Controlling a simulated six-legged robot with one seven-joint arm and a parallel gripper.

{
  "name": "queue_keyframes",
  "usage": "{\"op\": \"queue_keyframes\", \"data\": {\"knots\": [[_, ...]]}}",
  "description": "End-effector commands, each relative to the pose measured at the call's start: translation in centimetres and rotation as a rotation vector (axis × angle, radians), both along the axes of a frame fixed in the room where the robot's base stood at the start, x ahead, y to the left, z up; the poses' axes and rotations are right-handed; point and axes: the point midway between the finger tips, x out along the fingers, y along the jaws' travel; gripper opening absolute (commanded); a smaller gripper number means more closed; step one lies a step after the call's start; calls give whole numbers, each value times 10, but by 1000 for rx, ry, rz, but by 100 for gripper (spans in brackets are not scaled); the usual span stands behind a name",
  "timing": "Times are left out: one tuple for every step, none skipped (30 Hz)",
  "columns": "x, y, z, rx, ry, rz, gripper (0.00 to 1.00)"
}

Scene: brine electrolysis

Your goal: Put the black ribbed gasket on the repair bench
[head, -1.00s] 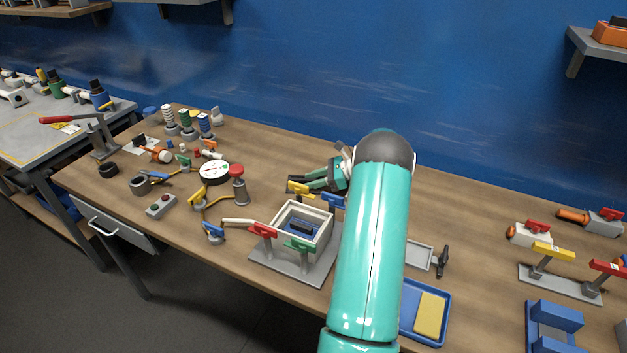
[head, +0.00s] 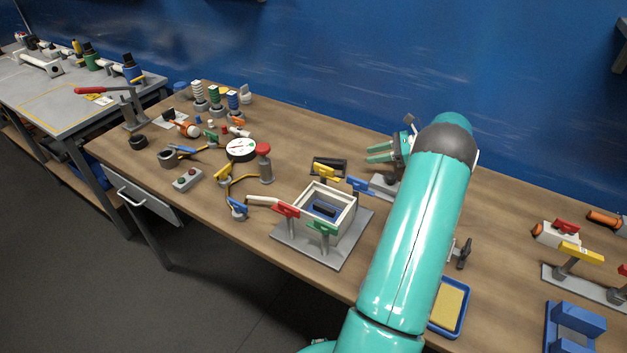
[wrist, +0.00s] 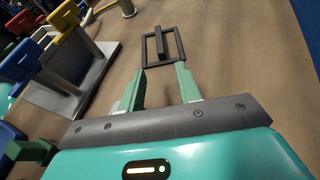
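The black gasket (head: 329,163), a rectangular frame with a bar across its middle, lies on the wooden workbench behind the yellow clamp of the white cell frame. In the wrist view the gasket (wrist: 162,47) lies flat, just beyond my fingertips. My gripper (head: 380,152) is to the right of the gasket in the head view, apart from it. Its two green fingers (wrist: 160,86) are spread, with only bare wood between them. A grey-topped bench (head: 60,105) with a yellow outlined area stands at the far left; no label shows whether it is the repair bench.
The open white cell frame (head: 338,218) with coloured clamps stands on a grey plate in front of the gasket. A blue tray (head: 462,308) is at the right front.

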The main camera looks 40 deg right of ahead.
Motion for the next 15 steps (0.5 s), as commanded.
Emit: {"op": "queue_keyframes", "data": {"knots": [[0, 0, 0, 0, 0, 0, 34], [0, 0, 0, -1, 0, 1, 34], [2, 2, 2, -5, 0, 5, 34], [4, 4, 4, -10, 2, 10, 34], [6, 8, 6, -19, 3, 19, 34], [12, 15, 11, -37, 6, 38, 34], [17, 22, 17, -57, 8, 55, 34], [23, 30, 23, -79, 11, 76, 34], [31, 45, 33, -116, 16, 113, 34], [39, 57, 41, -150, 19, 143, 34], [45, 71, 50, -185, 21, 177, 34], [54, 91, 62, -236, 24, 225, 34], [59, 106, 70, -274, 25, 263, 34], [63, 121, 78, -313, 25, 298, 34], [68, 141, 88, -363, 25, 346, 34]]}}
